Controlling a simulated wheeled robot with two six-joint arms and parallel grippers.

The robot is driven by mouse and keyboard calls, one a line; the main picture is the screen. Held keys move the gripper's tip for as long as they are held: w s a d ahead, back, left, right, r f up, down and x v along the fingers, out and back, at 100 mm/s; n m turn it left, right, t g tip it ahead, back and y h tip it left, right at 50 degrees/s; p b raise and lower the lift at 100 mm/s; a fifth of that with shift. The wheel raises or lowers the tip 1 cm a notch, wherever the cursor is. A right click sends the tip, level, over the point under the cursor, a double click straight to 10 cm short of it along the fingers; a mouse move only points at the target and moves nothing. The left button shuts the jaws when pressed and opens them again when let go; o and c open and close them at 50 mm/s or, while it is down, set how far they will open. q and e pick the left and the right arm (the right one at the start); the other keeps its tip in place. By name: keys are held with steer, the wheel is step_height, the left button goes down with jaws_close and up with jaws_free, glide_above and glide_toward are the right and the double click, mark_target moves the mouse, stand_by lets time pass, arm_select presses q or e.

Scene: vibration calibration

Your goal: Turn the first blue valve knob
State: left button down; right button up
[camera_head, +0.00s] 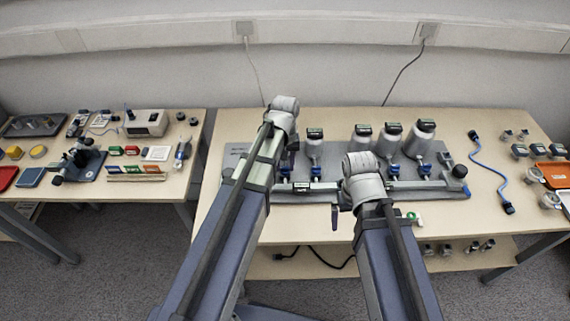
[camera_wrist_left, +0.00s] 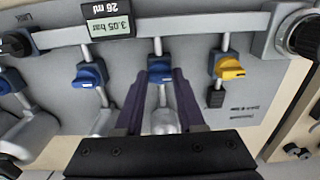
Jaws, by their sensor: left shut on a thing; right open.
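The left wrist view shows a blue valve knob (camera_wrist_left: 159,73) on a pipe branch, beside a yellow knob (camera_wrist_left: 228,67). My left gripper (camera_wrist_left: 161,80) has its two purple fingers on either side of this blue knob and is shut on it. Further blue knobs (camera_wrist_left: 90,74) line the rail to the left in that view. In the head view, my left arm hides the left gripper and the held knob. Other blue knobs (camera_head: 317,171) show there below the metal canisters. My right gripper (camera_head: 335,222) is open near the bench's front edge, partly hidden by its own wrist.
A pressure display (camera_wrist_left: 108,20) sits on the rail. Several canisters (camera_head: 420,137) stand at the back of the grey rig plate. A blue cable (camera_head: 490,171) and an orange tray (camera_head: 553,174) lie to the right. A second table (camera_head: 120,185) with instruments stands left.

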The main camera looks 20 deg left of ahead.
mark_target(285, 167)
arm_select(q)
steer(key=c, duration=0.5)
jaws_free()
steer(key=shift+r, duration=0.15)
arm_select(e)
steer(key=shift+r, duration=0.15)
arm_select(q)
step_height(285, 167, up, 8)
steer(key=p, duration=0.8)
steer(key=shift+f, duration=0.2)
arm_select(e)
step_height(285, 167, up, 8)
steer(key=shift+f, duration=0.25)
arm_select(q)
steer(key=shift+f+b, duration=0.25)
steer(key=shift+b, duration=0.05)
arm_select(e)
steer(key=shift+f, duration=0.2)
arm_select(q)
step_height(285, 167, down, 8)
steer(key=b, duration=0.7)
steer(key=shift+r, duration=0.25)
arm_select(e)
step_height(285, 167, down, 8)
steer(key=shift+r, duration=0.25)
